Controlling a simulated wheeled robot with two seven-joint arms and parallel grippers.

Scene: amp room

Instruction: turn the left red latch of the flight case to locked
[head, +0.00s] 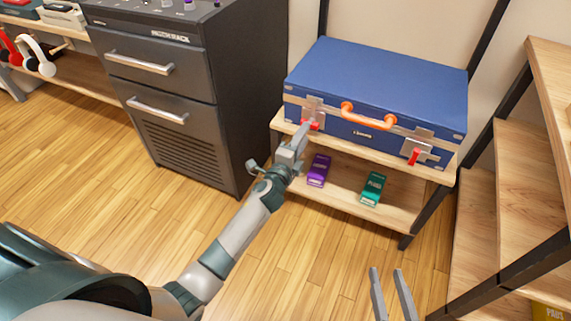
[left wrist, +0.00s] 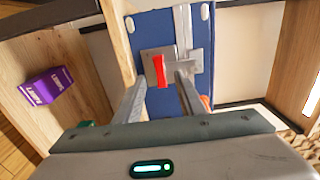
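The blue flight case (head: 385,85) lies on the upper shelf, with its front towards me. Its left red latch (head: 314,126) is partly covered by my left gripper (head: 304,130) in the head view. In the left wrist view the left red latch (left wrist: 159,70) sits on a silver plate, with its lever lying roughly along the case's seam. My left gripper (left wrist: 162,90) is open, its fingers either side of the latch's line; I cannot tell whether they touch it. The right red latch (head: 413,156) points down. My right gripper (head: 391,290) is open and empty at the bottom.
An orange handle (head: 367,116) sits between the latches. A purple box (head: 318,170) and a green box (head: 372,188) stand on the lower shelf. A dark amp rack (head: 165,90) stands left, and wooden shelves (head: 525,170) stand right. The floor in front is clear.

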